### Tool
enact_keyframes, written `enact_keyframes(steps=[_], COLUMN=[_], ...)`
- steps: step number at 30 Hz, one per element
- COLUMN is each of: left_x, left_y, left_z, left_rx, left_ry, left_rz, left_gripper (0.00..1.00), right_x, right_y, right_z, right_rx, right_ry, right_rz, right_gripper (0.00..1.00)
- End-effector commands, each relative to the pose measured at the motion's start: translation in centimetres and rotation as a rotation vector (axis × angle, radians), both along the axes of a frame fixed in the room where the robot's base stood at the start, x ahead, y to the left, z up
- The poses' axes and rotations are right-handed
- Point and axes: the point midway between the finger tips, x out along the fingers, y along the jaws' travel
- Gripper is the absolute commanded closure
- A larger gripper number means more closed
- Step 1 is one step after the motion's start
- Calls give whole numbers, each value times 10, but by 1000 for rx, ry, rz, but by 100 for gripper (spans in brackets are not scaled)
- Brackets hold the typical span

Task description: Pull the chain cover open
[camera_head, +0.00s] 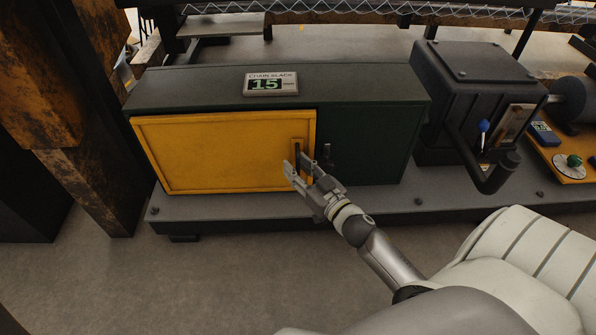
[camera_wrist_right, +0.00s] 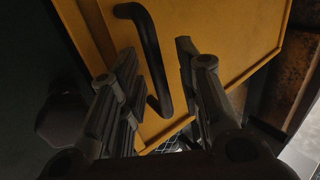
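The yellow chain cover (camera_head: 215,155) is a flat panel on the front of a dark green box (camera_head: 365,145). It looks shut or nearly so; I cannot tell if there is a small gap. A black bar handle (camera_wrist_right: 150,55) stands upright near the cover's right edge in the head view. My right gripper (camera_head: 297,163) is at this handle. In the right wrist view, the gripper's two fingers (camera_wrist_right: 156,48) are apart, with the handle between them and a visible gap on its right side. My left gripper is out of view.
A display reading 15 (camera_head: 270,84) sits on top of the box. A dark machine with a thick crank handle (camera_head: 495,175) stands to the right, beside an orange panel with a dial (camera_head: 568,167). A rusty post (camera_head: 90,180) stands left. The floor in front is clear.

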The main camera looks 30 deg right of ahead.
Motion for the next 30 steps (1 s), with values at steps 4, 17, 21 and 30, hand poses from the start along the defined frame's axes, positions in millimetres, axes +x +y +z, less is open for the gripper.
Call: enact_keyframes(steps=[4, 17, 21, 30], left_x=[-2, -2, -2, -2], left_y=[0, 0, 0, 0], left_z=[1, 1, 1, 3], left_rx=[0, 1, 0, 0], left_ry=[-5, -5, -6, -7], left_rz=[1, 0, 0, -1], left_gripper=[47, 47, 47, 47], right_x=[3, 3, 3, 2], right_y=[0, 0, 0, 5], right_z=[0, 0, 0, 1], right_rx=[0, 0, 0, 1], right_ry=[1, 1, 1, 1], right_rz=[-1, -1, -1, 5], right_gripper=[68, 100, 100, 100])
